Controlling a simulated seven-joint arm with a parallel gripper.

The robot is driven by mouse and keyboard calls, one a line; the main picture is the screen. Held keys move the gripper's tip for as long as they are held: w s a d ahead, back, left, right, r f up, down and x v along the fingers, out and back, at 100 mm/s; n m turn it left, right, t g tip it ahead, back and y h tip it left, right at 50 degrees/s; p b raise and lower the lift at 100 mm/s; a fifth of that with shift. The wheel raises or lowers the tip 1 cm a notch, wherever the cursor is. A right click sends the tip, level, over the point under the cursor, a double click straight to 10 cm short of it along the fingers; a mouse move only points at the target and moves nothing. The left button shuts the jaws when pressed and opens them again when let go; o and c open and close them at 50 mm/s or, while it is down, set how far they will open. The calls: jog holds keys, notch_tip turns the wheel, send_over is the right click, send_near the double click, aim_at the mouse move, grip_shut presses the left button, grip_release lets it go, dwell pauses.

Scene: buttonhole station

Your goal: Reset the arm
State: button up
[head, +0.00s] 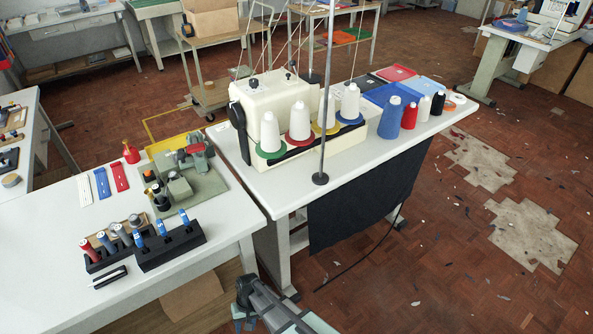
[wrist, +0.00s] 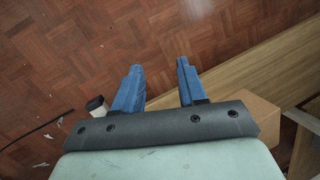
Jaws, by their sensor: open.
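My gripper (wrist: 160,68) shows in the wrist view with its two blue fingers apart and nothing between them. It points down over the brown parquet floor (wrist: 60,50). In the head view my arm is at the bottom centre, in front of the tables and clear of them, and a bit of blue finger shows at its lower left. The left table (head: 225,220) and the sewing table (head: 250,187) stand beyond it.
Two dark racks (head: 172,244) hold several blue, red and grey tools on the left table. A cream sewing machine (head: 258,115) with thread cones stands on the other table. A thin pole (head: 325,100) rises at that table's front. A cardboard box (wrist: 258,112) lies under the gripper's right side.

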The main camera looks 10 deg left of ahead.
jog(key=d+f+m+g+h, duration=0.1)
jog(key=d+f+m, duration=0.15)
jog(key=d, duration=2.25)
jog(key=s+d+r+m+g, duration=0.1)
jog(key=s+d+m, duration=0.1)
jog(key=s+d, duration=0.3)
jog(key=s+d+r+m+g, duration=0.1)
jog(key=s+d, duration=0.5)
jog(key=d, duration=0.6)
jog(key=shift+d+r+m, duration=0.35)
jog(key=shift+r+m, duration=0.1)
jog(key=shift+r, duration=0.1)
jog(key=shift+c, duration=0.4)
